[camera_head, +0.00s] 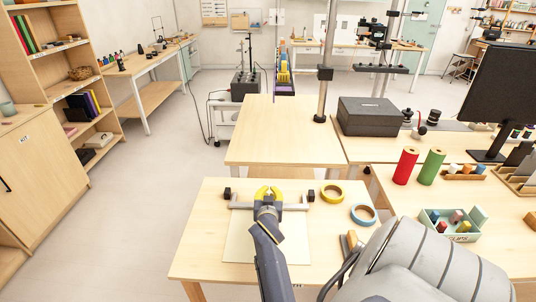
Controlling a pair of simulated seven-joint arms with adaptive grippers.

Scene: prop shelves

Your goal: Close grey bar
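The grey bar (293,206) lies crosswise near the back of the front table, over the far end of a pale flat panel (240,242). Short grey end pieces stand beside a black block (227,194) at the left and another black block (311,195) at the right.
A yellow tape roll (342,193) and a blue tape roll (373,214) lie right of the bar. A red spool (405,166), a green spool (431,167) and a bin (463,235) stand on the right table. The left part of the front table is clear.

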